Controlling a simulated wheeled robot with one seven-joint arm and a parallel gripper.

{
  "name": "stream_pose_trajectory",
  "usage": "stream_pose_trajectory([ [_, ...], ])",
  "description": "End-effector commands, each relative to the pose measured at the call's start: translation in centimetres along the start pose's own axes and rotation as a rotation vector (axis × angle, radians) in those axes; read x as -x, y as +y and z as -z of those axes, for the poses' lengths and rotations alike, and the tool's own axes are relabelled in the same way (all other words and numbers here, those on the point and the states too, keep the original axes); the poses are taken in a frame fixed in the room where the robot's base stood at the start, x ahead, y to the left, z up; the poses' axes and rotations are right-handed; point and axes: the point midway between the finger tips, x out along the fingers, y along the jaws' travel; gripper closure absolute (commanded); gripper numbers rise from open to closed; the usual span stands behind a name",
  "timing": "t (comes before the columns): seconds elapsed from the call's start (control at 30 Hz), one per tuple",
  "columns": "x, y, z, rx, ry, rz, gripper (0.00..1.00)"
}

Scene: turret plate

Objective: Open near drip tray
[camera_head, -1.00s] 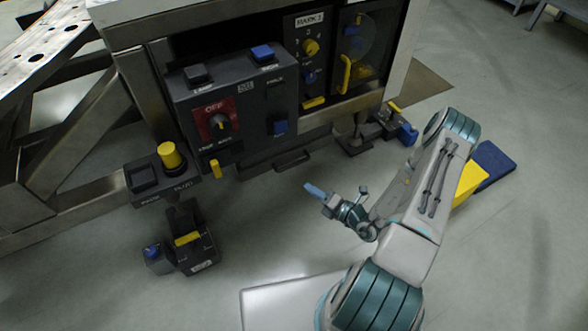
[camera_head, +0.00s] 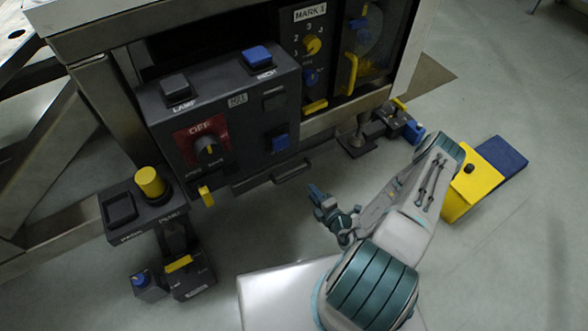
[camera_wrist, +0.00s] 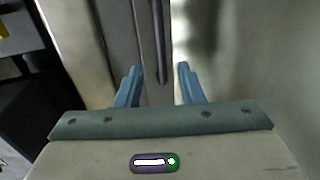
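The near drip tray (camera_head: 243,185) seems to be the low, dark, flat piece under the control panel, with a dark bar-like handle (camera_head: 292,171) at its front. In the head view my gripper (camera_head: 315,193) is out in front of the handle, a little to its lower right, and apart from it. In the wrist view my gripper (camera_wrist: 158,85) has its two blue fingers spread with nothing gripped. A dark upright bar (camera_wrist: 161,40), apparently the handle, shows ahead between the fingertips, beside a grey face. I cannot tell the exact gap to it.
The control panel (camera_head: 228,120) with a red OFF dial overhangs the tray. A pedestal with a yellow button (camera_head: 151,182) stands at left. A metal foot (camera_head: 357,143) and a blue-ended device (camera_head: 412,131) are at right. A yellow box (camera_head: 470,182) lies far right. The floor before the tray is clear.

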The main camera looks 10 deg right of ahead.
Motion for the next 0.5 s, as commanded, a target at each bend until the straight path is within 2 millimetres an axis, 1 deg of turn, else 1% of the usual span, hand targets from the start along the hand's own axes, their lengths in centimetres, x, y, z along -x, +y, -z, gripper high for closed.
stream_pose_trajectory([
  [0.13,-3.0,-0.2,0.5,0.006,0.012,-0.004,0.66],
  [0.3,-6.8,-0.2,0.5,0.007,0.013,-0.004,0.66],
  [0.5,-10.4,-0.1,0.4,0.005,0.008,-0.003,0.66],
])
